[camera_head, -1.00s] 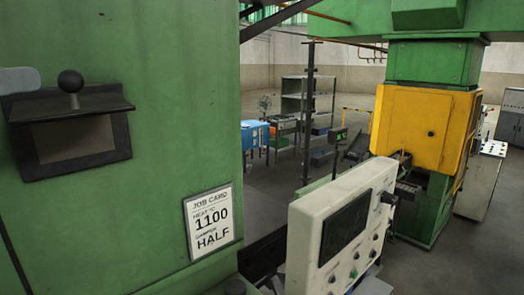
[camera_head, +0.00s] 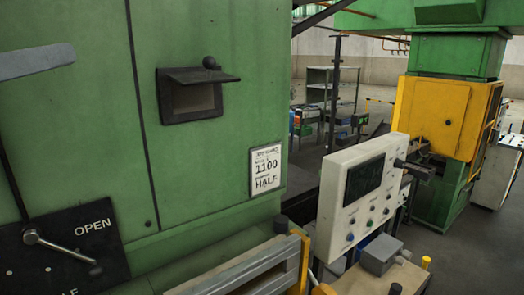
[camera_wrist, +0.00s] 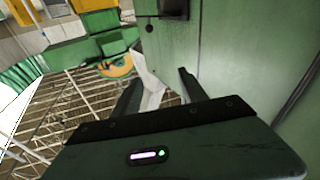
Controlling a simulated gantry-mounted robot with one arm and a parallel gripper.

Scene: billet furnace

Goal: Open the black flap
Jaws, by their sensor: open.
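The black flap (camera_head: 203,75) is on the green furnace wall, left of centre in the head view. It sticks out nearly level from the top of a dark frame, with a round black knob (camera_head: 211,62) on it. The opening (camera_head: 192,99) below it is uncovered. In the wrist view, the dark frame (camera_wrist: 174,9) and knob (camera_wrist: 149,27) show small at the top edge. My gripper (camera_wrist: 160,80) is open in the wrist view, its two dark fingers apart and away from the flap. A pale shape shows between them; I cannot tell what it is.
A job card (camera_head: 266,169) reading 1100 and HALF is right of the flap. A lever (camera_head: 60,248) on a black plate marked OPEN is at lower left. A white control panel (camera_head: 362,195) stands at right, with a yellow cabinet (camera_head: 437,116) behind.

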